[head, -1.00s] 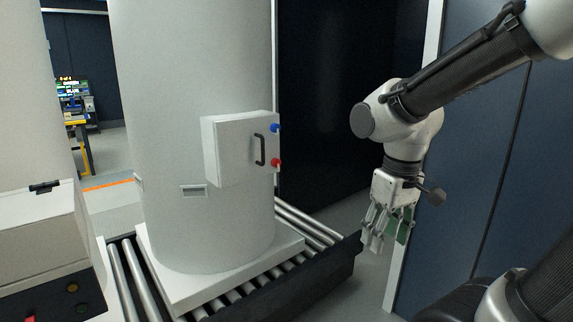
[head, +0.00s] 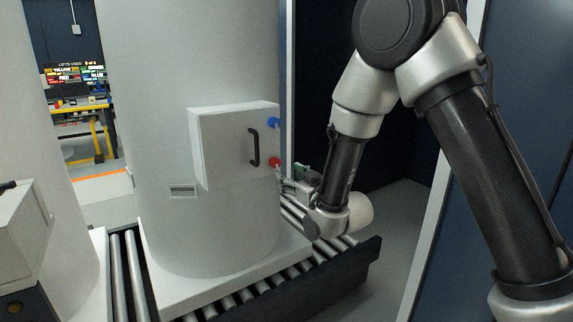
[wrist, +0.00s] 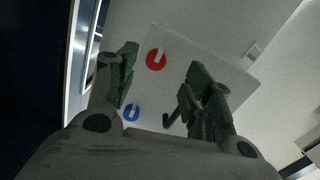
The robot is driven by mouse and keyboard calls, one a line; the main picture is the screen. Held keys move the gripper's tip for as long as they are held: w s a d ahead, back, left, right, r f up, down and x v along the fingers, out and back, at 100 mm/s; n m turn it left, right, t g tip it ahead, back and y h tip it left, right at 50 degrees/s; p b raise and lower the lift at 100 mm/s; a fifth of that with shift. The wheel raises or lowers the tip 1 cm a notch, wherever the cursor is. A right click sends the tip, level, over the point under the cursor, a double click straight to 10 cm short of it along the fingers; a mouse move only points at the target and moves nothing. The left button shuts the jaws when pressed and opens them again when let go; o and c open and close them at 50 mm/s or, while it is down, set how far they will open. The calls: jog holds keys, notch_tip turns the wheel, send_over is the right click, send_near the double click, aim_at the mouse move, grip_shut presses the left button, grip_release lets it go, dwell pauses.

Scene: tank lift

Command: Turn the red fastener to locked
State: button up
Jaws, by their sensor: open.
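The red fastener (head: 275,162) is a round red knob on the right side of a white box on the large white tank. In the wrist view the red fastener (wrist: 156,59) shows as a red disc with a pale slot, between my fingertips and a little beyond them. My gripper (head: 287,178) is just below and right of the red fastener in the head view. In the wrist view my gripper (wrist: 160,75) has its two green-padded fingers spread apart with nothing between them. I see no contact with the fastener.
The blue fastener (head: 273,122) sits above the red one on the white box (head: 220,150). A black handle (head: 254,147) is on the box front. The tank (head: 170,80) stands on a pallet over a roller conveyor (head: 250,296). A dark open space lies right of the tank.

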aim_at(277, 164)
jog(key=x, duration=0.5)
jog(key=r+x, duration=0.1)
jog(key=x, duration=0.1)
jog(key=shift+w+a, duration=0.2)
jog(key=shift+w, duration=0.2)
jog(key=shift+c, duration=0.2)
jog(key=c, duration=1)
